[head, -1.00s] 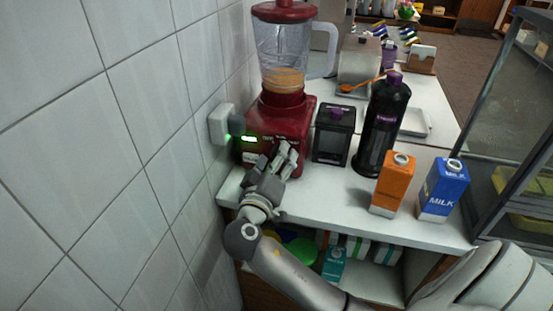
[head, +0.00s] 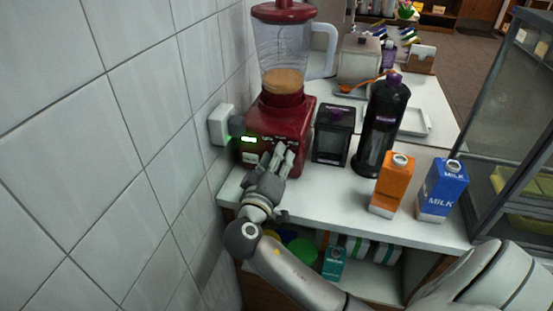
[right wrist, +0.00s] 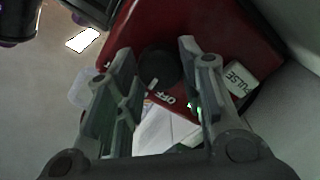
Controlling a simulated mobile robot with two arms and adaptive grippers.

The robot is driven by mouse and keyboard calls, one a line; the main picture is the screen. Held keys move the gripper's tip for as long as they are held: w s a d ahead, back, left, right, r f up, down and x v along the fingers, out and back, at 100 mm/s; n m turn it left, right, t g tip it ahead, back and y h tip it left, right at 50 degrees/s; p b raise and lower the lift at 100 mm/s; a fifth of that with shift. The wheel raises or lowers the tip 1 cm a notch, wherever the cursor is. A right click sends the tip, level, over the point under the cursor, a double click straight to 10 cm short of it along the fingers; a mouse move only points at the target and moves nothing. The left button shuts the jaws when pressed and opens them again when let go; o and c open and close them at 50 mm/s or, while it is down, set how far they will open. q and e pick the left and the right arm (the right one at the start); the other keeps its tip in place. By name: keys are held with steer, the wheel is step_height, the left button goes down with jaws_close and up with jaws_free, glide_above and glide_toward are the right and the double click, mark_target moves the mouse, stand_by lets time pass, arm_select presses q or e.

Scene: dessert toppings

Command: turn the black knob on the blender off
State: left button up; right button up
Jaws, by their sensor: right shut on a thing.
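The red blender (head: 297,124) stands on the white counter beside the tiled wall, with a clear jug (head: 290,52) of orange-brown contents on top. A green display is lit on its front. In the right wrist view the black knob (right wrist: 158,68) sits between the two fingers of my right gripper (right wrist: 155,62), with the word OFF printed beside it and a PULSE button (right wrist: 240,78) to the right. My right gripper (head: 277,158) is at the blender's front, shut on the knob. In the head view the hand hides the knob. My left gripper is not in view.
A dark box (head: 332,141) and a black bottle (head: 380,125) stand right of the blender. An orange carton (head: 391,187) and a blue milk carton (head: 441,190) stand near the counter's front edge. A wall plug (head: 220,125) is close to the blender's left.

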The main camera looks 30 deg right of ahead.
steer(key=n+p, duration=0.3)
steer(key=n, duration=0.1)
steer(key=shift+r, duration=0.15)
steer(key=shift+n+p, duration=1.3)
steer(key=shift+n, duration=0.4)
steer(key=o, duration=1)
steer(key=shift+o, duration=0.2)
steer(key=shift+a+f, duration=0.1)
steer(key=shift+f, duration=0.1)
steer(key=v, duration=1.2)
